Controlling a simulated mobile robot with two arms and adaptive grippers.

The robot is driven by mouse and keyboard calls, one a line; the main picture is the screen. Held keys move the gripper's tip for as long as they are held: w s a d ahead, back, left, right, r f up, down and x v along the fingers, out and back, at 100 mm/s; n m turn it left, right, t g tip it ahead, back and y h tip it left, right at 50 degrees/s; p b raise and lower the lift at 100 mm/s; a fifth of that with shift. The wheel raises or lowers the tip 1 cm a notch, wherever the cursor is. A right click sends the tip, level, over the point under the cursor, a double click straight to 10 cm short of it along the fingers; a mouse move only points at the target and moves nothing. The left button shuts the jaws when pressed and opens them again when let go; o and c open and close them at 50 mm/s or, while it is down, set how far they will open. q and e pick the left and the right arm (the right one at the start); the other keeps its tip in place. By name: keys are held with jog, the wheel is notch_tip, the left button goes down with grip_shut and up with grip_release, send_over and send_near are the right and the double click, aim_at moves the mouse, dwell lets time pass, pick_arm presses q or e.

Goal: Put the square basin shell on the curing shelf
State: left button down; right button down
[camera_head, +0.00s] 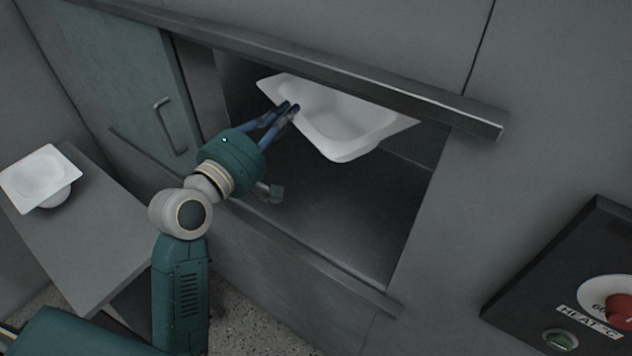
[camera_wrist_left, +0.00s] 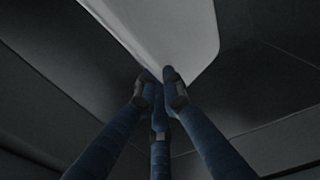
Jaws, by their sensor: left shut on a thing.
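A white basin shell (camera_head: 350,118) with a flat rim and a rounded-cornered, four-sided bowl is in the opening of a dark recess (camera_head: 330,215) in the wall. My left gripper (camera_head: 290,108) is shut on its near left rim and holds it tilted, above the recess floor. In the left wrist view the fingers (camera_wrist_left: 160,82) meet at the edge of the white shell (camera_wrist_left: 165,35). A second white shell (camera_head: 40,177), with a square rim and a round bowl, sits on a grey bench (camera_head: 95,235) at the left. I cannot tell which surface is the curing shelf.
A dark rail (camera_head: 330,72) runs along the top of the opening, close above the held shell. A green sliding door (camera_head: 150,85) with a handle stands at the opening's left. A black heat panel (camera_head: 570,290) with a red knob is on the wall at the right.

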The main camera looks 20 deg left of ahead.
pick_arm(q)
notch_tip(320, 180, down, 18)
jog(key=b, duration=0.4)
jog(key=shift+f, duration=0.25)
jog(key=c, duration=2.3)
grip_release()
jog(key=shift+s+f, duration=0.1)
jog(key=shift+f, duration=0.2)
jog(key=o, duration=0.4)
